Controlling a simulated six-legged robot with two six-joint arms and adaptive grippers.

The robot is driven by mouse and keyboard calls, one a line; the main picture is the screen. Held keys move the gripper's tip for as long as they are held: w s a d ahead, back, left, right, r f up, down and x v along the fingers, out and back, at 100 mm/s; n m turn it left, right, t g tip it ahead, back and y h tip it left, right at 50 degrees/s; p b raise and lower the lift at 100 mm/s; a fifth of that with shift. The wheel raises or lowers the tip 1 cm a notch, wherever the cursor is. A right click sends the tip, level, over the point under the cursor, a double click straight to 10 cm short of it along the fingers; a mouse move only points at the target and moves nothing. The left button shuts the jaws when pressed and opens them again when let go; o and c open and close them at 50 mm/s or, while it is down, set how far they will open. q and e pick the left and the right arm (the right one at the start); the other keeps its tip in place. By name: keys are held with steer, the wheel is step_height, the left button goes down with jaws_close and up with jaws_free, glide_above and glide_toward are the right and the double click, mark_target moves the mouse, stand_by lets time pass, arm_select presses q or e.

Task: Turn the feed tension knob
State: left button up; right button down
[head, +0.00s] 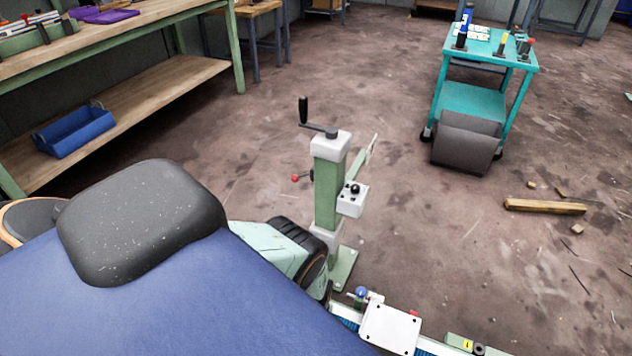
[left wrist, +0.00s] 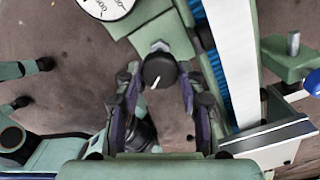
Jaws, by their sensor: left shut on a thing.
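A round black knob (left wrist: 158,71) with a white pointer line shows in the left wrist view, in front of green machine parts. Its pointer slants down to the left. My left gripper (left wrist: 160,82) has one dark finger on each side of the knob and is shut on it. The exact contact at the fingertips is hard to see. I cannot make out this knob or my left gripper in the head view, where large blue and dark shapes cover the lower left. My right gripper is not in view.
A white round dial (left wrist: 104,5) lies up left of the knob, and a blue brush strip and pale rail (left wrist: 232,62) run to its right. In the head view a green column (head: 328,192) with a crank stands ahead. A teal cart (head: 472,101) stands back right, near timber (head: 545,206).

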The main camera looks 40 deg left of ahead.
arm_select(q)
steer(key=shift+m, duration=0.7)
steer(key=o, duration=1.2)
steer(key=shift+r, duration=0.15)
steer(key=shift+w+r, duration=0.1)
steer(key=shift+r, duration=3.5)
steer(key=shift+s, duration=0.2)
